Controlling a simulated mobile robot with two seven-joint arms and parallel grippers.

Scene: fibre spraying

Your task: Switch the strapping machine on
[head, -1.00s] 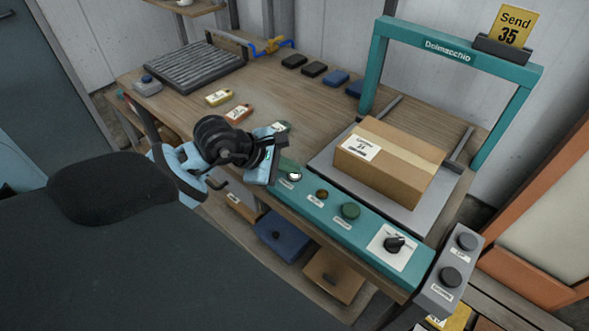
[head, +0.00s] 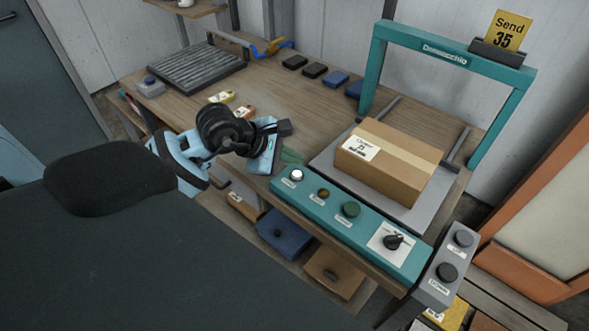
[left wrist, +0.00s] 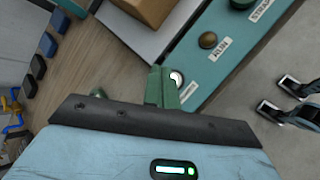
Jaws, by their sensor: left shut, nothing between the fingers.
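The strapping machine has a teal arch (head: 450,53) and a teal front panel (head: 325,207). The panel carries a white round button (head: 296,176), a small amber one (head: 323,194), a green one (head: 350,209) and a black rotary knob (head: 393,241) on a white plate. My left gripper (head: 291,157) is shut and empty, just beyond the panel's left end. In the left wrist view its green fingers (left wrist: 162,88) are beside the white button (left wrist: 177,78) and hide part of its surroundings. Contact cannot be told. My right gripper is out of view.
A cardboard box (head: 388,165) sits on the machine's grey bed under the arch. A grey box with two dark buttons (head: 447,270) stands at the panel's right end. Small coloured items lie on the wooden table (head: 290,100).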

